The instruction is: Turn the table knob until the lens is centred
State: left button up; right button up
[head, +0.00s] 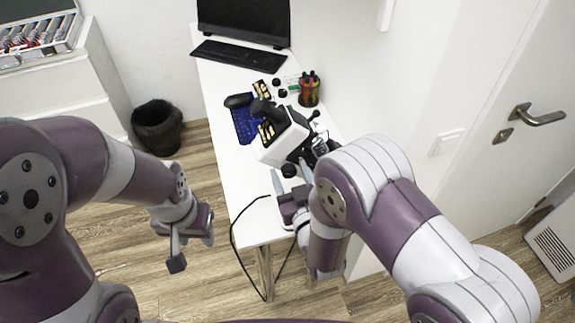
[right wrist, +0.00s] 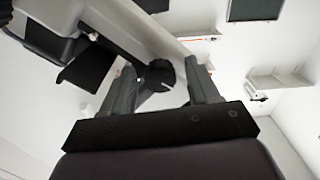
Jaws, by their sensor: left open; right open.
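My left gripper (head: 206,230) is open and empty, left of the table over the floor. I cannot make out the lens.
A pen holder (head: 309,90), a blue tray (head: 243,124), a keyboard (head: 238,56) and a monitor (head: 244,20) are farther back on the table. A black bin (head: 158,128) stands on the floor to the left. A door (head: 530,90) is at the right.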

jog(key=shift+s, duration=0.15)
jog(key=c, duration=1)
jog(key=shift+f+m+b, duration=0.15)
jog(key=shift+m+b, duration=0.5)
jog(key=shift+m, duration=0.05)
jog(key=shift+c, duration=0.2)
jog(key=shift+m, duration=0.3)
jog(key=shift+r, duration=0.2)
jog(key=o, duration=1)
jog(key=shift+o, duration=0.2)
